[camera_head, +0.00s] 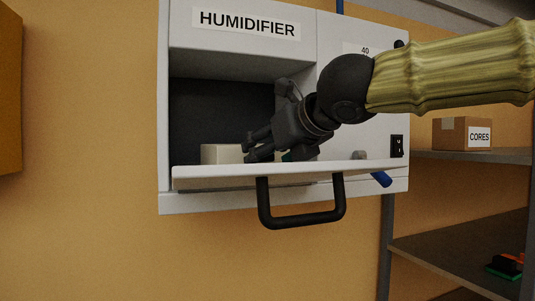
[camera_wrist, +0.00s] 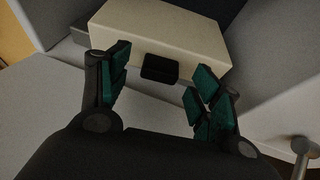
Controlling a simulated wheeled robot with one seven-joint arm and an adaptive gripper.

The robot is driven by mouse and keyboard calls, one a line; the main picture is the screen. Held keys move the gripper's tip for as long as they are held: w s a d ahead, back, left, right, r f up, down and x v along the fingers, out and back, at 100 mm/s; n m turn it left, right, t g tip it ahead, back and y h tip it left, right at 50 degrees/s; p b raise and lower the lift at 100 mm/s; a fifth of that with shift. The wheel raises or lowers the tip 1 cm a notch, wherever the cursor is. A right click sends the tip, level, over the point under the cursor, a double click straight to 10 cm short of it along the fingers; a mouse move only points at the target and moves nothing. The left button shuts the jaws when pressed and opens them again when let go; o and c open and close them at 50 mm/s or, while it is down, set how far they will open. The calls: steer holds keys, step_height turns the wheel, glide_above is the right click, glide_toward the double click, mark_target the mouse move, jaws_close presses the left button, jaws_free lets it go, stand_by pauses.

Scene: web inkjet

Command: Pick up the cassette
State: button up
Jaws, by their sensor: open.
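The cassette is a cream box (camera_head: 222,154) inside the opening of the white humidifier cabinet (camera_head: 240,44), left of my gripper in the head view. In the wrist view the cassette (camera_wrist: 170,32) lies just ahead of my gripper, with a black handle (camera_wrist: 160,68) on its near face. My gripper (camera_wrist: 158,75) is open, its green-padded fingers on either side of the handle, and nothing is clamped between them. In the head view my gripper (camera_head: 252,148) reaches into the opening above the lowered door. The cassette's right part is hidden behind my gripper there.
The lowered door (camera_head: 210,178) with its black bar handle (camera_head: 301,219) juts out below the opening. The opening's side walls are close around my gripper. A cardboard box labelled CORES (camera_head: 452,134) stands on a shelf at the right.

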steer(key=v, duration=1)
steer(key=shift+s+d, duration=0.2)
steer(key=shift+d, duration=0.05)
steer(key=shift+s+r, duration=0.1)
steer(key=shift+s, duration=0.05)
